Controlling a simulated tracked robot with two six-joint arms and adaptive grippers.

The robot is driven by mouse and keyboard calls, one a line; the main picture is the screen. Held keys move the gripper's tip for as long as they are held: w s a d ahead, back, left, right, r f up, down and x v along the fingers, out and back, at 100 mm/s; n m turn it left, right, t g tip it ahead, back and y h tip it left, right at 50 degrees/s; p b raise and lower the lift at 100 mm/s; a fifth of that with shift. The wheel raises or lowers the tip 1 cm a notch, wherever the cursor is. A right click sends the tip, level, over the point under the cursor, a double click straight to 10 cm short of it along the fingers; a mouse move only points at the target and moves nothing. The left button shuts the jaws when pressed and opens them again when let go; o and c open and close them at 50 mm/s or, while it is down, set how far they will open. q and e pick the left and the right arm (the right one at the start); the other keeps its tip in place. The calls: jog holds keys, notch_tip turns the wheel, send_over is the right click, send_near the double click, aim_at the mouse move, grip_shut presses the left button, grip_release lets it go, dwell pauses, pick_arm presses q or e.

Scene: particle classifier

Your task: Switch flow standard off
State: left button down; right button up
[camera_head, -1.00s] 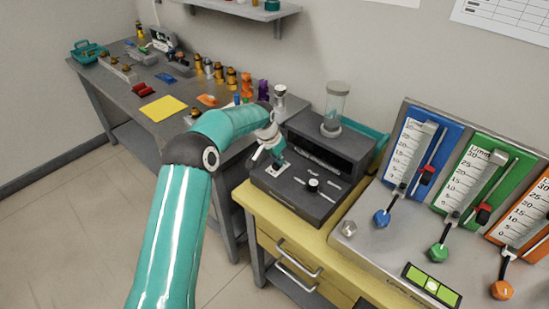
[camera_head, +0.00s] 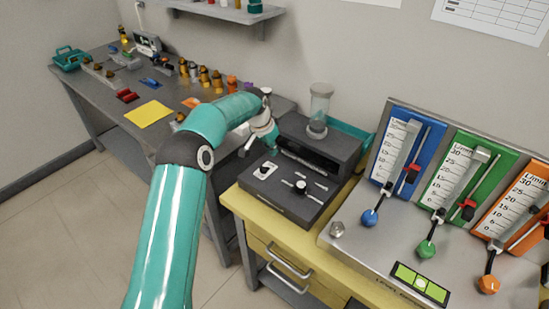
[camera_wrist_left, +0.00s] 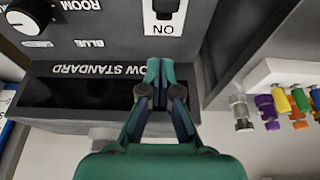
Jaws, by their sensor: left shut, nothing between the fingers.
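The flow standard (camera_head: 295,180) is a dark box on the yellow bench, with a glass cylinder on its raised back part. Its switch (camera_head: 265,170) sits on a white plate at the left of the panel. In the left wrist view the flow standard's lettered front (camera_wrist_left: 85,70) appears upside down, and the switch (camera_wrist_left: 165,8) is cut by the top edge, with an ON label below it. My left gripper (camera_wrist_left: 160,66) is shut and empty, apart from the switch plate. In the head view the left gripper (camera_head: 272,140) is behind the switch, by the raised part.
A black knob (camera_head: 300,186) is right of the switch. Flow meters with blue (camera_head: 370,217), green (camera_head: 426,249) and orange (camera_head: 488,284) knobs stand to the right. The grey table (camera_head: 105,85) at left holds several small parts and a yellow sheet.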

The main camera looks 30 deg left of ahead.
pick_arm(q)
jog(key=v, duration=0.5)
jog(key=shift+s+a+r+b, duration=0.2)
jog(key=shift+r+b, duration=0.1)
jog(key=shift+w, duration=0.1)
jog(key=shift+f, duration=0.1)
